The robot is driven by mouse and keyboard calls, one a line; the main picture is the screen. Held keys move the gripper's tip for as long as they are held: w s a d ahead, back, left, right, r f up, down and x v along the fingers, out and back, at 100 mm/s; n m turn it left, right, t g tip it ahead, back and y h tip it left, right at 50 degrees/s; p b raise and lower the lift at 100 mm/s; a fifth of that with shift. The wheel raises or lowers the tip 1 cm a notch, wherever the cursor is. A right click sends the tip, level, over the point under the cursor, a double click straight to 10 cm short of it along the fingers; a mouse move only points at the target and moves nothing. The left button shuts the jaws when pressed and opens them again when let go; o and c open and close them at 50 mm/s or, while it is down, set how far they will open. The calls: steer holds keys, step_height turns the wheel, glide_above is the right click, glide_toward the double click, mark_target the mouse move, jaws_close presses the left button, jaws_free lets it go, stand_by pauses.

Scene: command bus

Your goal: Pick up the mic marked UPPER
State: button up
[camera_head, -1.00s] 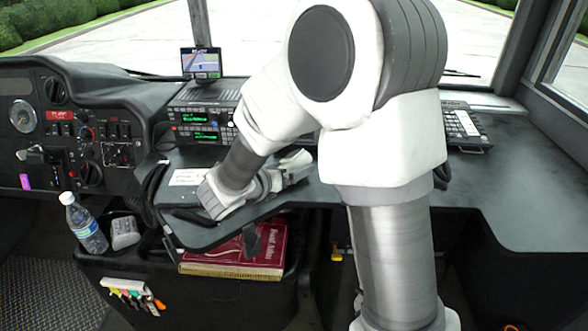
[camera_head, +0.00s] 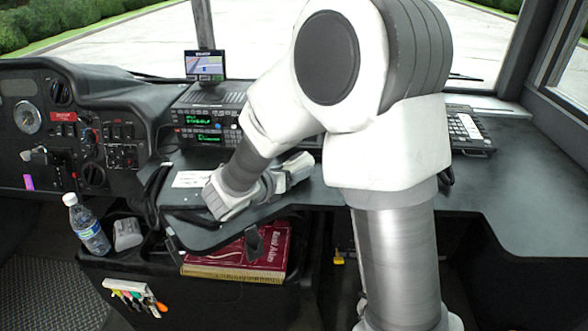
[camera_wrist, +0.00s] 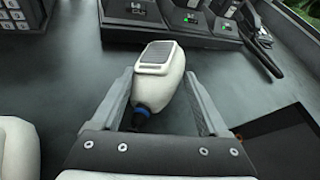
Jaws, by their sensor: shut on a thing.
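In the wrist view, a white mic (camera_wrist: 159,75) with a grey ribbed top and a blue band at its cord end sits between the two fingers of my gripper (camera_wrist: 158,84). The fingers are shut on its sides. No UPPER marking is readable on it. In the head view, my gripper (camera_head: 292,170) is low over the dark dash shelf, partly behind my arm. The mic cannot be told apart from my white gripper parts there.
Radios (camera_head: 205,125) with green displays stand behind my gripper, below a small navigation screen (camera_head: 205,65). A keypad unit (camera_head: 465,130) is at right. A water bottle (camera_head: 86,225) and a red book (camera_head: 240,252) are below the shelf.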

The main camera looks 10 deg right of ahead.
mark_target(292, 166)
step_height(292, 166, up, 5)
steer(key=shift+f+p, duration=0.15)
steer(key=shift+p, duration=1.05)
steer(key=s+d+r+p, duration=0.1)
steer(key=s+d+r, duration=0.1)
steer(key=s, duration=0.1)
steer(key=s+d+r+p, duration=0.1)
steer(key=s+d+r, duration=0.1)
steer(key=s, duration=0.1)
steer(key=s+d+r+p, duration=0.1)
steer(key=s+d+r, duration=0.1)
steer(key=s, duration=0.1)
steer(key=shift+s+d+r, duration=0.1)
steer(key=shift+s+d, duration=0.15)
steer(key=shift+d, duration=0.15)
